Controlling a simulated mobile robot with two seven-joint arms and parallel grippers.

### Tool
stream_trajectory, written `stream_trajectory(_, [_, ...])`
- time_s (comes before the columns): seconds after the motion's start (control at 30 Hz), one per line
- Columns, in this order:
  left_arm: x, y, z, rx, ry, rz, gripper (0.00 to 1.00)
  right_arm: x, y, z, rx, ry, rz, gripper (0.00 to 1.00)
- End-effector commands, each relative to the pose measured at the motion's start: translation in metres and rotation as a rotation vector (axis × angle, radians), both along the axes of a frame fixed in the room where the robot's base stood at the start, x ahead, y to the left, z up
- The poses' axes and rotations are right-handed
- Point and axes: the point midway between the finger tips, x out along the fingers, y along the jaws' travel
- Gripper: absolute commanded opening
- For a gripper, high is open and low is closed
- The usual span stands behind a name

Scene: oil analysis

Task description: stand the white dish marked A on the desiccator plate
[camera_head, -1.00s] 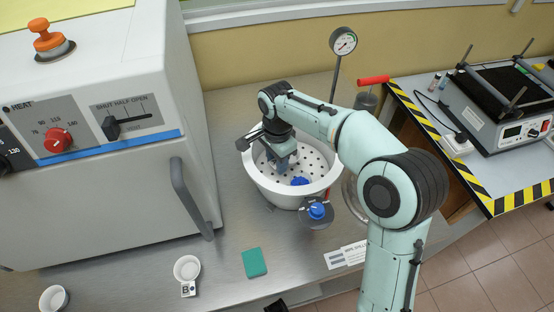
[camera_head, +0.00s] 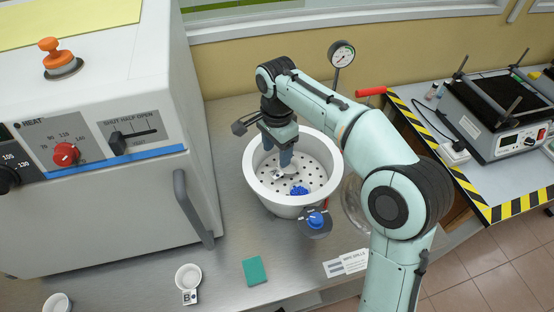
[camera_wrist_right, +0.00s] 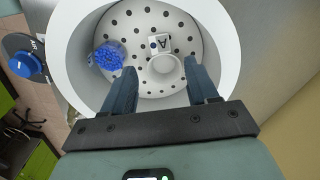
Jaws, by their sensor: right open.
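The white dish marked A (camera_wrist_right: 166,70) stands upright on the perforated desiccator plate (camera_wrist_right: 130,28), its A tag (camera_wrist_right: 160,43) lying beside it on the plate. In the head view the dish (camera_head: 289,170) is partly hidden by my gripper. My right gripper (camera_wrist_right: 163,84) is open, its two fingers apart on either side of the dish in the wrist view; contact with the dish does not show. In the head view the right gripper (camera_head: 279,156) is over the white desiccator bowl (camera_head: 292,203). My left gripper is not clearly in view.
Blue beads (camera_wrist_right: 108,56) sit on the plate near the dish. A blue-knobbed part (camera_head: 316,221) is at the bowl's front. An oven (camera_head: 100,215) stands left. Dish B (camera_head: 188,276), another white dish (camera_head: 57,303) and a green block (camera_head: 254,271) lie on the bench.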

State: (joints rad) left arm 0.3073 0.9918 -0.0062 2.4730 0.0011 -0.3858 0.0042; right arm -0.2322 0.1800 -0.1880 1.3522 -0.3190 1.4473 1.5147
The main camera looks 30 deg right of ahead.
Motion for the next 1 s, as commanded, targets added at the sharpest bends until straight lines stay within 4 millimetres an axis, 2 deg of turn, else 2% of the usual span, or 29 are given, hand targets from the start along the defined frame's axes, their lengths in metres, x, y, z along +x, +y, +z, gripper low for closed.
stream_trajectory(0.03, [0.001, 0.0, 0.004, 0.0, -0.001, 0.0, 0.43, 0.0, 0.0, 0.011, 0.0, -0.002, 0.0, 0.59])
stream_trajectory(0.1, [0.002, 0.0, 0.006, 0.0, -0.002, 0.0, 0.43, 0.0, 0.0, 0.021, 0.0, -0.001, 0.0, 0.59])
stream_trajectory(0.23, [0.003, 0.0, 0.009, 0.0, -0.003, 0.0, 0.43, 0.0, 0.0, 0.031, 0.0, 0.001, 0.0, 0.59])
stream_trajectory(1.0, [0.003, 0.0, 0.009, 0.0, -0.003, 0.0, 0.43, 0.0, 0.0, 0.034, 0.0, 0.001, 0.0, 0.59])
